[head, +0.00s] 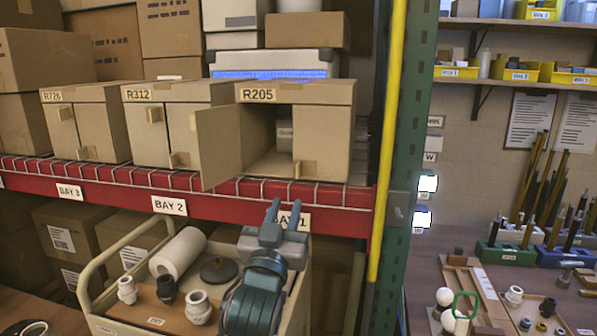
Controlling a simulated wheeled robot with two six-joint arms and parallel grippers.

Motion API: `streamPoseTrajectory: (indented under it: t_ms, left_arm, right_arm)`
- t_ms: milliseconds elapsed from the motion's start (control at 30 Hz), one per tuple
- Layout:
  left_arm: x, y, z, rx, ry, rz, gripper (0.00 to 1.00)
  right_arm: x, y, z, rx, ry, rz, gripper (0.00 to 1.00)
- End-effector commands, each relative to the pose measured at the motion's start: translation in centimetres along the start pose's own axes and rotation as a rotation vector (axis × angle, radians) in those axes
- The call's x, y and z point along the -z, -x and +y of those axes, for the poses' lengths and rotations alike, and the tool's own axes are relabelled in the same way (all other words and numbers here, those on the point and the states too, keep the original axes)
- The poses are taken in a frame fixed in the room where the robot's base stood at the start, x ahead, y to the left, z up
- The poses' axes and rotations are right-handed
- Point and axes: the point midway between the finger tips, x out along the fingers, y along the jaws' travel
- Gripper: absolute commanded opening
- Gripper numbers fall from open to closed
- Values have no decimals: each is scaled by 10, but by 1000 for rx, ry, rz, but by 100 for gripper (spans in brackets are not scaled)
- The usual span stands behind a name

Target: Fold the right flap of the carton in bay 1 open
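The carton (253,94) labelled R205 sits on the red-edged shelf above the bay 1 label. Its left flap (217,146) is swung outward to the left, and the left half of the opening shows the inside. My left gripper (286,212) is below the carton, in front of the shelf edge and partly over the bay 1 label. Its fingers point up, apart and with nothing between them. My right gripper is not in view.
Closed cartons R312 (168,128) and R726 (90,128) stand to the left. A yellow pole (389,140) and green rack post (409,130) rise close on the right. A cart (110,325) with a white roll (178,252) and fittings stands below.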

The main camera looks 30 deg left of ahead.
Motion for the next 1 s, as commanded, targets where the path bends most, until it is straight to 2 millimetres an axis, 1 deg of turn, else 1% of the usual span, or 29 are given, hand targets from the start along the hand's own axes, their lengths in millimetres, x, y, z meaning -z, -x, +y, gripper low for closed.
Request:
streamPoseTrajectory:
  t_ms: [167,300,500,600,700,967,1000]
  left_arm:
    - [4,-29,0,0,-3,1,26]
    - [4,-57,0,1,-3,0,26]
    - [3,-88,0,1,-3,0,26]
    - [2,-97,0,1,-1,-1,26]
    - [1,-101,0,1,-1,0,26]
    - [0,-102,0,0,-1,0,26]
    - [0,-102,0,0,-1,0,22]
  right_arm:
    - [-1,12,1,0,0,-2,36]
    - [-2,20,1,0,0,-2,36]
    - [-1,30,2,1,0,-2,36]
    - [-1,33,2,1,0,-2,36]
    - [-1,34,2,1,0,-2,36]
    - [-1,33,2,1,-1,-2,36]
    - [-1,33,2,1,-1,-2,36]
